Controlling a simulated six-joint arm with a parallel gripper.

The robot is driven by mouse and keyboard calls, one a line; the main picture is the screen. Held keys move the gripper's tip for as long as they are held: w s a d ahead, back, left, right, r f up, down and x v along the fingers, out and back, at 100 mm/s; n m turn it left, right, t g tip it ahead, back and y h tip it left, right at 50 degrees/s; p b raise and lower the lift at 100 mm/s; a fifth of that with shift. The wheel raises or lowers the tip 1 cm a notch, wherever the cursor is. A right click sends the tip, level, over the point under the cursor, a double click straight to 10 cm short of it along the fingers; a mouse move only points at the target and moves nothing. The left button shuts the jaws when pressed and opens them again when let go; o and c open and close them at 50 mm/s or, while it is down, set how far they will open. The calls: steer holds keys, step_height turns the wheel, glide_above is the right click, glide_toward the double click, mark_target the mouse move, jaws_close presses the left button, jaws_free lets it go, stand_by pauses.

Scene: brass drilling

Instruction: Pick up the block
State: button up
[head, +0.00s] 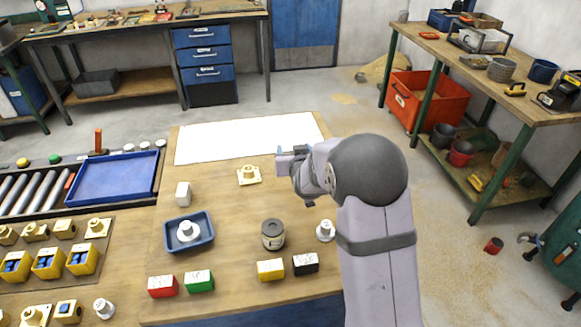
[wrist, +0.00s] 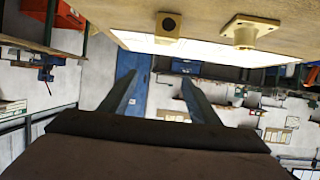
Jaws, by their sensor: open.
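A tan block (wrist: 168,26) with a dark round hole in its face shows at the top of the wrist view, on the wooden table top. Next to it on the right is a brass flanged piece (wrist: 245,32); a similar piece stands left of my gripper in the head view (head: 248,176). I cannot make out the holed block in the head view; my wrist may hide it. My gripper (wrist: 160,80) is open, with nothing between its fingers. In the head view my gripper (head: 283,157) is over the table near the white sheet's front edge.
A white sheet (head: 240,139) covers the table's back. A white block (head: 183,194), blue tray (head: 165,229) with a white part, dark round container (head: 273,234), white fitting (head: 325,231) and several coloured blocks (head: 271,270) occupy the table. A roller conveyor (head: 30,190) lies left.

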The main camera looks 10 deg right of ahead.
step_height(320, 180, down, 6)
steer(key=shift+s+r, duration=0.1)
steer(key=shift+r, duration=0.05)
steer(key=shift+p+x, duration=1.65)
steer(key=shift+x, duration=1.95)
steer(key=shift+a, duration=0.15)
jaws_close()
steer(key=shift+r, duration=0.1)
